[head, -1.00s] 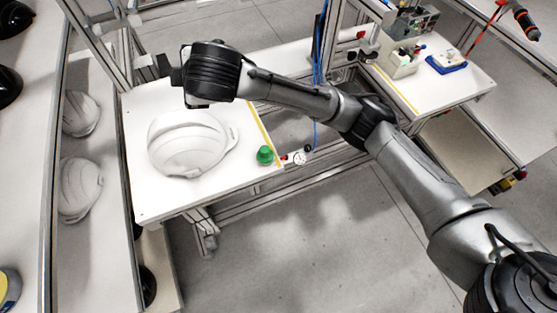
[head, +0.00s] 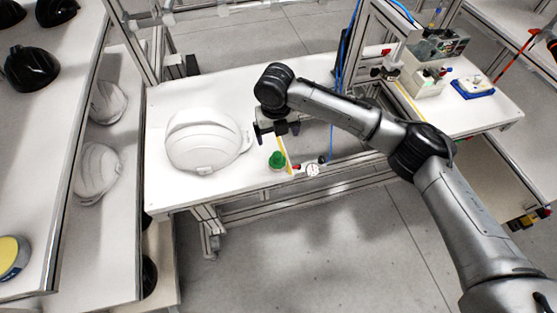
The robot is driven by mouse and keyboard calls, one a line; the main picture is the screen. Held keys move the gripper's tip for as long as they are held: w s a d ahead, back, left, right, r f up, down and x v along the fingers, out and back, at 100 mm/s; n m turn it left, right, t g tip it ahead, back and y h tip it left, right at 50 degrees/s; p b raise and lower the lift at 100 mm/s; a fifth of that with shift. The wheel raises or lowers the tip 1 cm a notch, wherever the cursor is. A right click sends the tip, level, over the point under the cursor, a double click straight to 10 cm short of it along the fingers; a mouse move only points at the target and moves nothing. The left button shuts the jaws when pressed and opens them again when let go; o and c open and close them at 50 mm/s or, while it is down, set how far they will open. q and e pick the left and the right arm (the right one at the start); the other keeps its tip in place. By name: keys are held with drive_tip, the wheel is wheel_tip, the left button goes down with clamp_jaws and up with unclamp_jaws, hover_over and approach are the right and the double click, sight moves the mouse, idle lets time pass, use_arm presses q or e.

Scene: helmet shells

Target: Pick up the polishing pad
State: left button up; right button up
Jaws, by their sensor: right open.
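A small green rounded piece (head: 277,160), which I take to be the polishing pad, sits near the right front part of the white table (head: 185,97). My right gripper (head: 276,131) is open and empty, pointing down just behind and above the green piece. I see no contact between them. A white helmet shell (head: 202,142) rests on the table to the left of the gripper. My left gripper is out of view.
A round gauge (head: 312,170) is at the table's front edge, right of the green piece. A shelf at left holds a black helmet (head: 31,66) and a yellow-topped disc (head: 10,258). A blue tray (head: 472,88) stands on the right bench.

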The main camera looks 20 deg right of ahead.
sight(277, 160)
drive_tip(key=shift+f+n, duration=0.35)
drive_tip(key=shift+n, duration=0.75)
wheel_tip(277, 160, down, 6)
drive_tip(key=shift+d+f+b, duration=0.1)
drive_tip(key=shift+f+b, duration=0.15)
drive_tip(key=shift+b, duration=0.5)
drive_tip(key=shift+f, duration=0.8)
wheel_tip(277, 160, down, 4)
drive_tip(key=shift+f+b, duration=0.25)
drive_tip(key=shift+b, duration=0.65)
drive_tip(key=shift+f, duration=0.3)
drive_tip(key=shift+c, duration=0.2)
